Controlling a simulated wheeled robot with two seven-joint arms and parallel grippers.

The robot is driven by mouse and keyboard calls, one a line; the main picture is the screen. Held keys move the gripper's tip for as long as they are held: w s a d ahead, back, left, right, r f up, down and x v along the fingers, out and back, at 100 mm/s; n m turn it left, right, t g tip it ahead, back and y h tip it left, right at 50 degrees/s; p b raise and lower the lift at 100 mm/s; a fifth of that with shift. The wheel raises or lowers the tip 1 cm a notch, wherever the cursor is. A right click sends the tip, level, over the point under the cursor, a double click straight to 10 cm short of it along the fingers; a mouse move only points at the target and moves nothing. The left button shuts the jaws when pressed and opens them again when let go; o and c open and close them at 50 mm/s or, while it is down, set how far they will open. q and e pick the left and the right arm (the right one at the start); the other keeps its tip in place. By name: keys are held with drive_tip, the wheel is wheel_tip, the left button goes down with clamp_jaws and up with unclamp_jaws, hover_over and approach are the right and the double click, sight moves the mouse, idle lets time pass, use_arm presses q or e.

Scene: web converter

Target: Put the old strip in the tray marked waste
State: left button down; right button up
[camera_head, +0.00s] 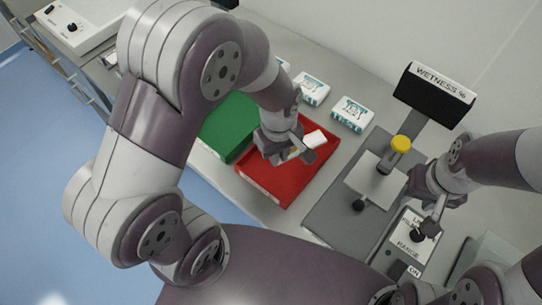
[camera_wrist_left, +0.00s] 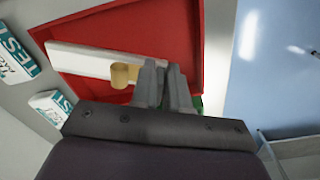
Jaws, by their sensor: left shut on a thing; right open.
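My left gripper (camera_head: 303,158) is shut on the old strip (camera_head: 316,138), a white strip that sticks out of its fingers. In the left wrist view the strip (camera_wrist_left: 85,59) extends left from the fingers (camera_wrist_left: 165,88), with a tan tab-like piece beside them. The strip is over the red tray (camera_head: 284,191), which also fills much of the left wrist view (camera_wrist_left: 185,28); I cannot tell its height above the tray floor. No waste marking is readable on the tray. My right gripper (camera_head: 425,228) is open by the instrument's front controls.
A green tray (camera_head: 228,125) adjoins the red one on the left. White test packs (camera_head: 352,114) lie behind the trays.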

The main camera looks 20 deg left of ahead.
use_arm(q)
drive_tip(key=shift+w+a+f, duration=0.1)
drive_tip(key=shift+a+f, duration=0.8)
drive_tip(key=shift+a, duration=0.3)
drive_tip(key=f, duration=0.3)
drive_tip(key=shift+s+f, duration=0.3)
drive_tip(key=shift+f, duration=0.05)
drive_tip(key=shift+w+f, duration=0.1)
drive_tip(key=shift+f, duration=0.05)
drive_tip(key=c, duration=1.1)
unclamp_jaws()
wheel_tip(320, 180, up, 12)
drive_tip(key=s+a+m, duration=0.1)
drive_tip(key=m, duration=0.2)
drive_tip(key=s+a+m, duration=0.1)
drive_tip(key=m, duration=0.2)
drive_tip(key=a+m+t, duration=0.1)
drive_tip(key=m, duration=0.2)
drive_tip(key=shift+s+a+m, duration=0.4)
